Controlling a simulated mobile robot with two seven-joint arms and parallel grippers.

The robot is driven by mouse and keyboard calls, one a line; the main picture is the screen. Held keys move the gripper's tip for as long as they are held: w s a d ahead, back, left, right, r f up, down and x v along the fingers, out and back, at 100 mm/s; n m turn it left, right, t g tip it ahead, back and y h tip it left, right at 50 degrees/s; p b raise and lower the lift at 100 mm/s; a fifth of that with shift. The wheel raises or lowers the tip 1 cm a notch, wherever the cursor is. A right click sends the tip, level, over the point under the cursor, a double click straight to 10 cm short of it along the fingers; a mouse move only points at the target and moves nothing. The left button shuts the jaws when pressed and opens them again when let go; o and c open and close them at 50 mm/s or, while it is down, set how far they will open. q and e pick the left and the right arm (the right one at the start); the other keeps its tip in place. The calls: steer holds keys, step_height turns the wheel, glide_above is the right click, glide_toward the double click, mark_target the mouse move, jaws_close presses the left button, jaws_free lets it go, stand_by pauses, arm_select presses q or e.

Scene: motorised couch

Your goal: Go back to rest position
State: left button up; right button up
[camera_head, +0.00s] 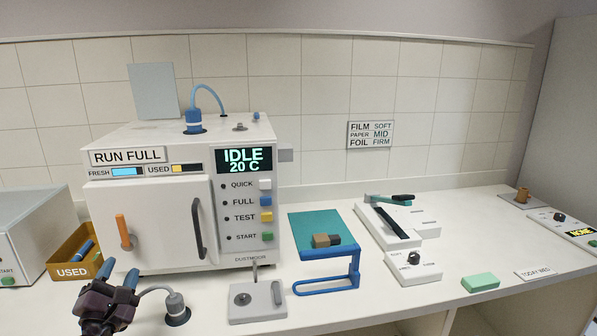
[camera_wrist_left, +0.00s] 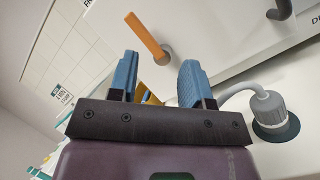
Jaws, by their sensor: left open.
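My left gripper (camera_head: 118,279) is at the lower left of the head view, in front of the white machine (camera_head: 150,200). Its blue fingers are apart with nothing between them; the left wrist view (camera_wrist_left: 158,82) also shows them open. The machine's orange handle (camera_head: 124,232) is just above the fingers in the head view, and it also shows beyond them in the wrist view (camera_wrist_left: 145,38). I see no contact with it. The machine's display reads IDLE 20 C and its door looks shut. My right gripper is not in view.
A grey plug with a hose (camera_head: 175,304) stands on the counter right of my left gripper. An orange USED bin (camera_head: 70,255) is to the left. A teal-topped stand (camera_head: 310,225), a lever device (camera_head: 385,218) and a green block (camera_head: 480,283) are to the right.

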arm_select(q)
steer(key=s+d+f+m+g+h, duration=0.2)
steer(key=d+f+m, duration=0.3)
steer(key=m, duration=0.6)
steer(key=s+d+f+m+g+h, duration=0.1)
steer(key=s+d+f+m+g, duration=0.15)
steer(key=f+m, duration=0.6)
steer(key=s+d+f+m+g, duration=0.2)
steer(key=s+f+m, duration=0.2)
steer(key=s+f, duration=0.3)
steer(key=s+d+f+m+g, duration=0.2)
steer(key=s+f+m, duration=0.3)
steer(key=s+f, duration=0.3)
steer(key=s+g, duration=0.1)
steer(key=s, duration=0.3)
steer(key=shift+s+f, duration=0.2)
steer(key=shift+g, duration=0.25)
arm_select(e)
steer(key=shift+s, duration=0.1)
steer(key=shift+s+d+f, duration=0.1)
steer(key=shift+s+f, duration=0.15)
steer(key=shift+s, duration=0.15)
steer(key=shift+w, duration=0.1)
